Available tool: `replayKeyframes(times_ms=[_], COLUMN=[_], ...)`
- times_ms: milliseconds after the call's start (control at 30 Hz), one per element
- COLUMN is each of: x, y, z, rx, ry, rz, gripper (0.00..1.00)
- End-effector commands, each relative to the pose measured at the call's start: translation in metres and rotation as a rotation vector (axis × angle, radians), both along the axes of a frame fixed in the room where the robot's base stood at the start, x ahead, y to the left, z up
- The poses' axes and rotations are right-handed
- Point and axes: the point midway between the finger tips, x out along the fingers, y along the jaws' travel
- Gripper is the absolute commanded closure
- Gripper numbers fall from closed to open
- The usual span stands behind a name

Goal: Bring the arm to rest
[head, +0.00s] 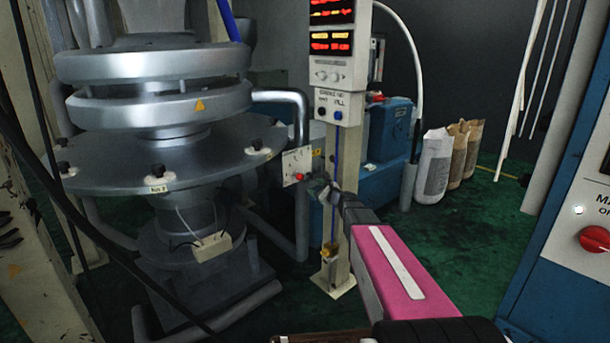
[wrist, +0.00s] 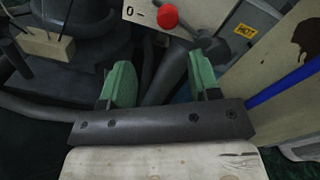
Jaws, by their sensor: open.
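My arm, with a pink link (head: 395,265), reaches from the bottom right of the head view toward the machine. My gripper (head: 330,188) is small in the head view, in front of the post and just right of a small pale panel (head: 297,165) with a red knob. In the wrist view my gripper (wrist: 161,84) shows two green finger pads held apart, with nothing between them. The red knob (wrist: 168,16) shows beyond and above the fingertips on its pale panel (wrist: 150,8). A gap to the knob seems present, but its size is hard to tell.
A large round metal machine (head: 150,150) fills the left. A pale post (head: 340,220) with red displays stands close to my gripper. A blue cabinet (head: 545,265) with a red switch is at right. Sacks (head: 435,165) stand behind. Green floor (head: 470,230) is open between.

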Motion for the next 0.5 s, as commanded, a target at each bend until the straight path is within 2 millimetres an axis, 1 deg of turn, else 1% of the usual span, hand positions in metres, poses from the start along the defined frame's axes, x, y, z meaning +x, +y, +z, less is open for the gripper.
replayKeyframes(times_ms=[167,267,367,400,467,500], x=[-0.037,-0.066,-0.099,-0.112,-0.133,-0.147], y=[0.020,0.032,0.042,0.044,0.046,0.046], z=[-0.018,-0.035,-0.055,-0.063,-0.075,-0.083], rx=[-0.219,-0.401,-0.590,-0.667,-0.783,-0.858], ry=[-0.033,-0.061,-0.089,-0.100,-0.115,-0.125], rz=[0.109,0.209,0.328,0.379,0.461,0.517], gripper=[0.44,0.44,0.44,0.44,0.44,0.44])
